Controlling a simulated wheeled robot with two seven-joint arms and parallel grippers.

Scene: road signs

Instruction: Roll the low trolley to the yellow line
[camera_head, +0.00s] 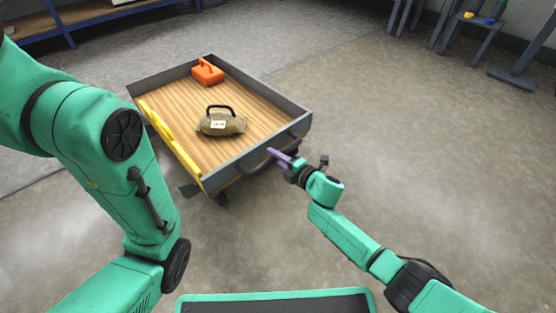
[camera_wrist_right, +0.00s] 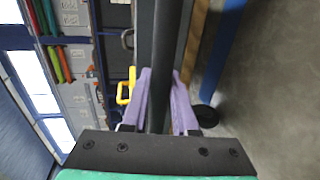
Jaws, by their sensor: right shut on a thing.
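The low trolley (camera_head: 232,161) has a wooden deck and a grey rim and stands on the floor ahead of me. On its near side is a dark handle bar (camera_head: 256,165), which also runs between the fingers in the right wrist view (camera_wrist_right: 160,75). My right gripper (camera_head: 281,156), with purple fingers, is shut on this bar at the near right part of the trolley. My left arm shows at the left, but its gripper is out of view. No yellow line on the floor shows in these frames.
The trolley carries an orange case (camera_head: 207,73) and a brown sack (camera_head: 221,123) with a black handle. A long yellow piece (camera_head: 172,143) runs along its left side. A blue-framed shelf (camera_head: 68,38) stands at the back left.

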